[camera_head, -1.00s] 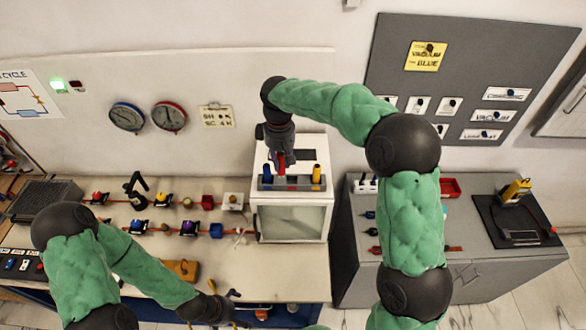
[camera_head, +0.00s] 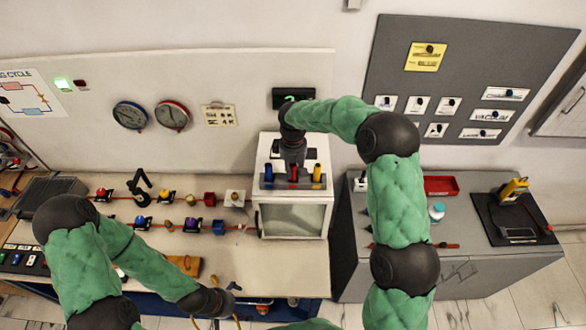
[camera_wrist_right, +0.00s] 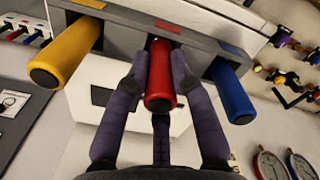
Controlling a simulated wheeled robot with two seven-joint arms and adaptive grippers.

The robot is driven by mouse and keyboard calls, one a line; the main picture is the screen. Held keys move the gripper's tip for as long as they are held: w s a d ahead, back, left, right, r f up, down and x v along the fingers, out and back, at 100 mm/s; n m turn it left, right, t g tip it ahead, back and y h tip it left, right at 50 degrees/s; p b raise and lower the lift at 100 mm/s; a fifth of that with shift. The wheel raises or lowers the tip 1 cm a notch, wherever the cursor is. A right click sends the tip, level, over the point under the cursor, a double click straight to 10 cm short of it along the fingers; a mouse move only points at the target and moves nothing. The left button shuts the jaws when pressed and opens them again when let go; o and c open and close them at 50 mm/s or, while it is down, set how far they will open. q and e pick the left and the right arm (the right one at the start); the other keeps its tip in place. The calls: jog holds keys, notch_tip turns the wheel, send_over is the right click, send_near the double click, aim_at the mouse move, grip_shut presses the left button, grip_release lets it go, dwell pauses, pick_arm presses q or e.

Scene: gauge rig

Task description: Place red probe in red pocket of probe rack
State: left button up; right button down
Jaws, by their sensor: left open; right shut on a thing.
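The grey probe rack (camera_head: 281,186) sits on top of a white box. A blue probe (camera_head: 269,173) stands in its left pocket and a yellow probe (camera_head: 317,173) in its right pocket. The red probe (camera_head: 293,173) is upright between them, in line with the middle pocket. My right gripper (camera_head: 292,160) is above the rack, shut on the red probe. In the right wrist view the red probe (camera_wrist_right: 160,90) is between the fingers, its far end at the pocket by the red label (camera_wrist_right: 167,50); its depth is unclear. My left gripper (camera_head: 222,303) is open near the bench front.
The white box (camera_head: 291,219) stands on the bench beside small coloured fittings on red lines. A grey cabinet (camera_head: 460,270) with a red tray (camera_head: 441,185) is to the right. A gauge board and wall panel stand behind.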

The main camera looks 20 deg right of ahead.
jog(key=shift+f, duration=0.1)
jog(key=c, duration=1.1)
grip_release()
jog(key=shift+o, duration=0.2)
notch_tip(320, 180, up, 12)
jog(key=shift+r+b, duration=0.15)
jog(key=shift+b, duration=0.95)
